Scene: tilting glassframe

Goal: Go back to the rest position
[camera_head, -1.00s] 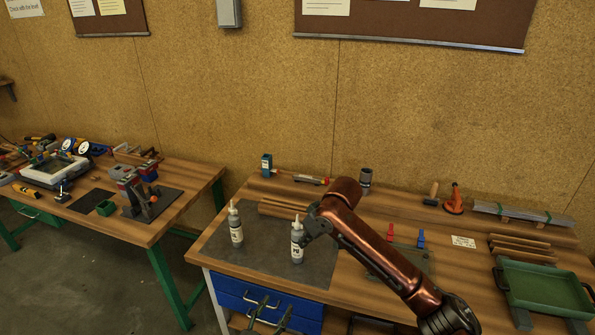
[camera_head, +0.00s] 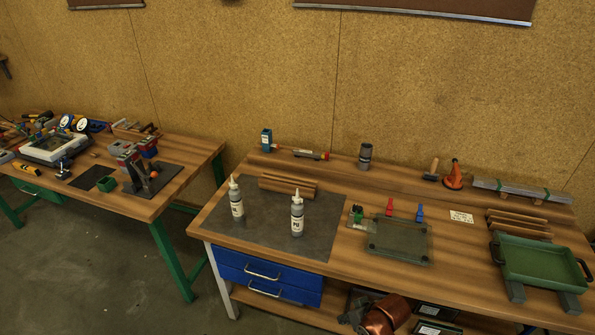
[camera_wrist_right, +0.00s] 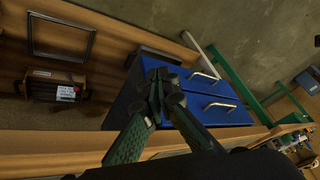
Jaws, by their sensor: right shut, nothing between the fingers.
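My right gripper (camera_head: 356,314) is low in front of the right workbench (camera_head: 365,193), at the bottom edge of the head view, below the tabletop. In the right wrist view its dark fingers (camera_wrist_right: 158,82) are together with nothing between them, in front of the blue drawers (camera_wrist_right: 212,95). My copper right arm shows only in part, near the bench's lower shelf. My left gripper is in neither view. Two white-capped bottles, the left one (camera_head: 237,203) and the right one (camera_head: 297,217), stand upright on the dark grey mat (camera_head: 262,236), apart from my gripper.
The blue drawer unit (camera_head: 268,279) with metal handles is left of my gripper. A glass panel (camera_head: 400,242), a green tray (camera_head: 543,262) and wooden strips (camera_head: 518,224) lie on the bench. Another cluttered bench (camera_head: 160,207) stands left. Floor shows between the benches.

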